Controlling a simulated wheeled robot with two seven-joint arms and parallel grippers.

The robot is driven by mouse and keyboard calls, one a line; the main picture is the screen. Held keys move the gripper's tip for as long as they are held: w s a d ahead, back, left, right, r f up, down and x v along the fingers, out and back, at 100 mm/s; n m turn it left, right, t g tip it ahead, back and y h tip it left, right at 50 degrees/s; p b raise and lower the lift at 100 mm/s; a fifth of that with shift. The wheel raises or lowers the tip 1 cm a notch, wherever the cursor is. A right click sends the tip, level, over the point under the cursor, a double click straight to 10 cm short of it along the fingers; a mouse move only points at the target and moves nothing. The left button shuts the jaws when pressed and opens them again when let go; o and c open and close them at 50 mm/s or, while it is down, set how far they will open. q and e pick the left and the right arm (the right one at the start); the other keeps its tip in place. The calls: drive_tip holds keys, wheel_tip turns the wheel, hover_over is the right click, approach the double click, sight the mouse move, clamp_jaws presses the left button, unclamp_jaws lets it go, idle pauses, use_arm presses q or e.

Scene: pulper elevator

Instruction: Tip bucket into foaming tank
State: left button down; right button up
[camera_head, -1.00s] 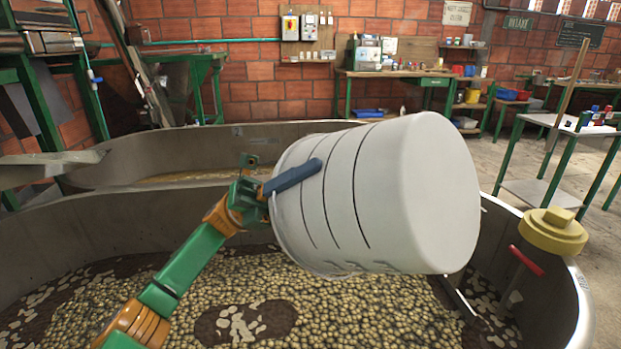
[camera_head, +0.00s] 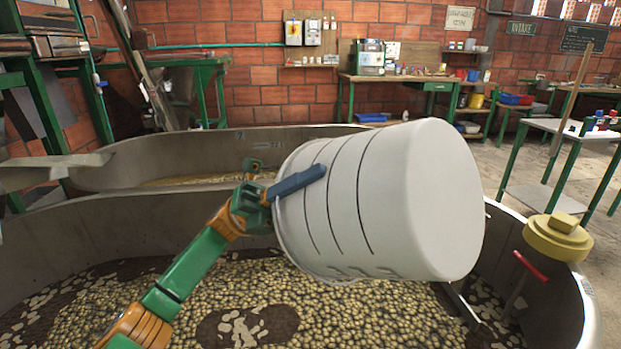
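A white bucket (camera_head: 385,200) with dark bands is tipped on its side above the near tank. Its closed base faces right and its mouth faces left and down; the inside is hidden. My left gripper (camera_head: 262,198), green and orange, is at the bucket's blue handle grip (camera_head: 297,181) and appears shut on it. The near tank (camera_head: 120,235) is a grey metal trough with many pale beans or cherries and dark patches in it. A second tank (camera_head: 215,147) behind it holds a brownish layer. I cannot tell which one is the foaming tank. My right gripper is not in view.
A yellow cap (camera_head: 558,236) and red handle (camera_head: 530,266) stand at the near tank's right rim. A green-legged table (camera_head: 575,130) is at right. A workbench (camera_head: 400,75) lines the brick wall. Grey floor is free at right.

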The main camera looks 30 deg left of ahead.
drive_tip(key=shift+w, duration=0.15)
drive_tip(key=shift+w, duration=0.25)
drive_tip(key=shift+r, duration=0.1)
